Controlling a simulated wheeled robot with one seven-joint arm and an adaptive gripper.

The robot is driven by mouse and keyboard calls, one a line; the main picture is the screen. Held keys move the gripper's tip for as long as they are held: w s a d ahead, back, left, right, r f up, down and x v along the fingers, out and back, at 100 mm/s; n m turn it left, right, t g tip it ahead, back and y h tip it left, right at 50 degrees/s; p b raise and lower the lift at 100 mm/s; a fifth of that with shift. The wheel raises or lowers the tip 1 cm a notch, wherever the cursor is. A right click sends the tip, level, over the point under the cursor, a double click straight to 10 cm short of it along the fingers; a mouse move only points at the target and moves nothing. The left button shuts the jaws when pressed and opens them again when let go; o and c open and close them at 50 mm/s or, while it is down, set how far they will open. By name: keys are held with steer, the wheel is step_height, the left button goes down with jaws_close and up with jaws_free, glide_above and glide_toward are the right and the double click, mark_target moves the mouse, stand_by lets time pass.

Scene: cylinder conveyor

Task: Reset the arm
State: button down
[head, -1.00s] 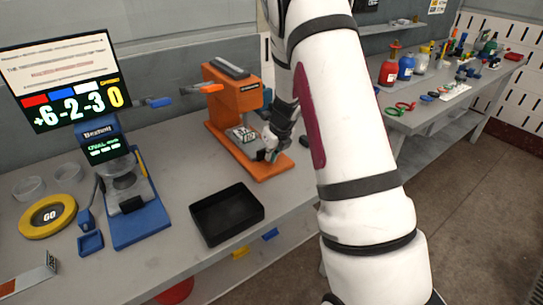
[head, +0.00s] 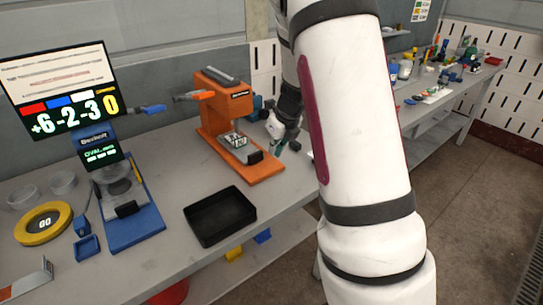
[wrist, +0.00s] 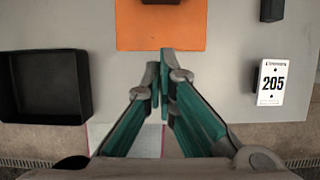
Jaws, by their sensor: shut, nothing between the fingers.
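My gripper (head: 277,146) is at the right side of the orange press (head: 262,172), above the grey table. It also shows in the wrist view (wrist: 161,68), where its two teal fingers come together at the tips with nothing between them. In the wrist view the fingertips point toward the near edge of the orange base (wrist: 160,36). My white arm runs down the middle right of the head view and hides part of the table behind it.
A black tray (head: 220,236) sits on the table front; it is left in the wrist view (wrist: 45,110). A white card marked 205 (wrist: 271,84) is right of the fingers. A blue device (head: 138,232), a yellow GO ring (head: 22,233) and a screen (head: 55,75) stand left.

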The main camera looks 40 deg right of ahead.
steer(key=shift+s+r, duration=0.2)
steer(key=shift+r, duration=0.3)
steer(key=s+a+r+n+y, duration=0.1)
steer(key=s+a+r+n, duration=0.4)
steer(key=a+r+n, duration=0.25)
steer(key=s+a+r+n+y, duration=0.1)
steer(key=s+a+r+n, duration=0.45)
steer(key=a+n, duration=0.25)
steer(key=s+a+r+n+h, duration=0.1)
steer(key=s+a+r+n, duration=0.1)
steer(key=s+n, duration=0.7)
steer(key=s+a+r+n+h, duration=0.1)
steer(key=s+a+n, duration=0.3)
steer(key=s+n, duration=0.5)
steer(key=shift+r+n, duration=0.5)
steer(key=shift+n, duration=0.55)
